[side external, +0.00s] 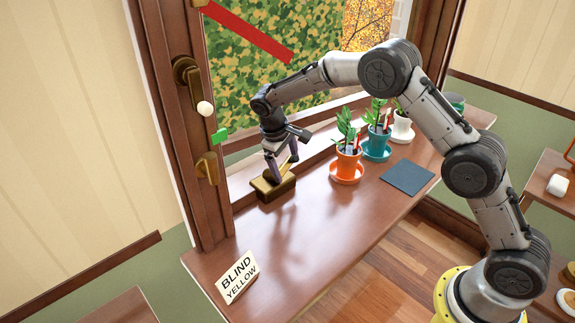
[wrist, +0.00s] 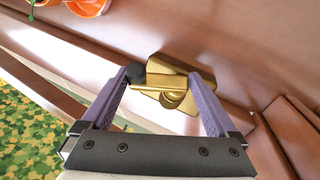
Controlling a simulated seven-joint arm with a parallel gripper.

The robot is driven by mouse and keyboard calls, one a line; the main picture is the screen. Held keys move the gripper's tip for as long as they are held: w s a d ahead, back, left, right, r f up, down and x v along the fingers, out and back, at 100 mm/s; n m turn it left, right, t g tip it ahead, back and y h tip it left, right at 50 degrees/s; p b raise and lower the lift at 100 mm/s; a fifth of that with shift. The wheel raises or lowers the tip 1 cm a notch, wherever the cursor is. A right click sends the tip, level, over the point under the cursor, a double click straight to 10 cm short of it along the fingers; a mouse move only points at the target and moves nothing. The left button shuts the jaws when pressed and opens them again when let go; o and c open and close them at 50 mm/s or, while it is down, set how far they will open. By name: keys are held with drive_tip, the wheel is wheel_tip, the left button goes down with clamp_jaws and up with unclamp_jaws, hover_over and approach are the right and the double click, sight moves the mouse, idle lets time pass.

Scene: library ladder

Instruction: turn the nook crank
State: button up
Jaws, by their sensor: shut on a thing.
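The nook crank is a brass crank (side external: 268,189) on a brass block, set on the wooden sill at the foot of the window. In the wrist view the brass crank (wrist: 190,72) shows its block, a flat arm, a round hub and a dark knob (wrist: 135,71) at the left end. My gripper (side external: 282,171) points down over it, and its purple fingers (wrist: 163,74) stand either side of the brass parts. The gripper is shut on the crank. The left finger overlaps the dark knob; the exact contact is partly hidden.
A card (side external: 237,278) reading "BLIND YELLOW" stands at the sill's front left. An orange pot (side external: 347,164), a teal pot (side external: 377,143) and a white pot (side external: 401,129) hold plants right of the crank. A dark mat (side external: 407,177) lies beside them. The sill's front middle is clear.

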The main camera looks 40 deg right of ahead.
drive_tip(key=n+h, duration=0.2)
drive_tip(key=a+n+t+h, duration=0.1)
drive_tip(key=shift+w+r, duration=0.2)
drive_tip(key=shift+r, duration=0.15)
drive_tip(key=n+t+h, duration=0.1)
drive_tip(key=n, duration=0.1)
drive_tip(key=a+n+t+h, duration=0.1)
drive_tip(key=n+t+h, duration=0.1)
drive_tip(key=shift+r+h, duration=0.1)
drive_tip(key=shift+h, duration=0.2)
drive_tip(key=n+t+h, duration=0.1)
drive_tip(key=n, duration=0.1)
drive_tip(key=a+n+t, duration=0.1)
drive_tip(key=t, duration=0.1)
drive_tip(key=shift+n+t+h, duration=0.3)
drive_tip(key=shift+n+h, duration=0.1)
drive_tip(key=n+t, duration=0.2)
drive_tip(key=n, duration=0.1)
drive_tip(key=a+n+t, duration=0.1)
drive_tip(key=t, duration=0.1)
drive_tip(key=shift+s+f+n, duration=0.15)
drive_tip(key=shift+f+n, duration=0.15)
drive_tip(key=shift+n, duration=0.1)
drive_tip(key=shift+n+t, duration=0.3)
drive_tip(key=shift+t, duration=0.1)
drive_tip(key=o, duration=1)
drive_tip(key=shift+s+a, duration=0.1)
drive_tip(key=v, duration=1.3)
drive_tip(key=shift+s+a, duration=0.15)
drive_tip(key=shift+s, duration=0.1)
